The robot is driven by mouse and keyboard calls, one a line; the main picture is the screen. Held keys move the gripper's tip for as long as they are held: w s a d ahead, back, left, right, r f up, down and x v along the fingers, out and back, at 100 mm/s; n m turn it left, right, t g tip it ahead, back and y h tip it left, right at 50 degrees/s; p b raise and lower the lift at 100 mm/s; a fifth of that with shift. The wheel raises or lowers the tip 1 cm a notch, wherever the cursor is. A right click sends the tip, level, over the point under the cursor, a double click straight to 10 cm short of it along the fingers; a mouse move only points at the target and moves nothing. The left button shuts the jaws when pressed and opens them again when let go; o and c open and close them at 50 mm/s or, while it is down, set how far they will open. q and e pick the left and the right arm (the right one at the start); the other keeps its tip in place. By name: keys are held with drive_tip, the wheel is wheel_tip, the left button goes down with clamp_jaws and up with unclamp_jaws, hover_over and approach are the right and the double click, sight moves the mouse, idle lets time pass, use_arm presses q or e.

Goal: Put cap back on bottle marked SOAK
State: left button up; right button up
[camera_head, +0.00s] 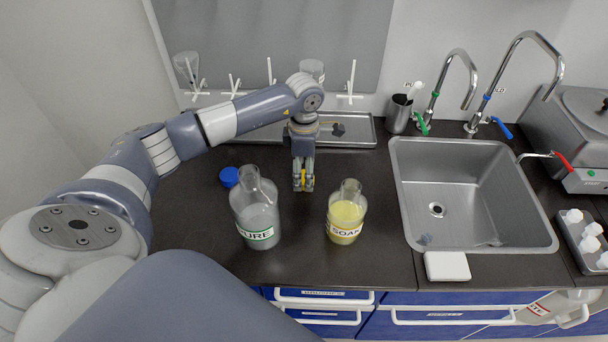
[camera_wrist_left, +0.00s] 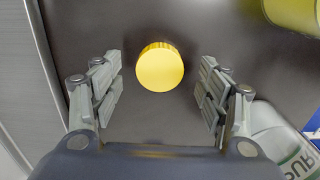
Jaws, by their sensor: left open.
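The SOAK bottle (camera_head: 346,214) stands upright on the dark counter left of the sink, with yellow contents and no cap on its neck. Part of it shows at the top right of the left wrist view (camera_wrist_left: 296,12). A yellow cap (camera_wrist_left: 160,67) lies on the counter between the spread fingers of my left gripper (camera_wrist_left: 160,95). In the head view the left gripper (camera_head: 303,184) points down behind and between the two bottles, and only a bit of the yellow cap shows between its fingers. The gripper is open, with gaps on both sides of the cap. My right gripper is out of view.
A second uncapped bottle (camera_head: 258,214), its label ending in URE, stands left of the SOAK bottle, close to my gripper. A blue cap (camera_head: 229,177) lies behind it. The sink (camera_head: 470,195) is on the right. A metal tray (camera_head: 352,131) lies behind my gripper.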

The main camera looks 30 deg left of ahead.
sight(304, 176)
use_arm(q)
drive_tip(key=shift+f, duration=1)
drive_tip(key=c, duration=0.9)
drive_tip(key=shift+r, duration=0.25)
wheel_tip(304, 176, up, 9)
drive_tip(key=shift+f+b, duration=0.2)
drive_tip(key=shift+b, duration=0.95)
drive_tip(key=shift+r, duration=0.5)
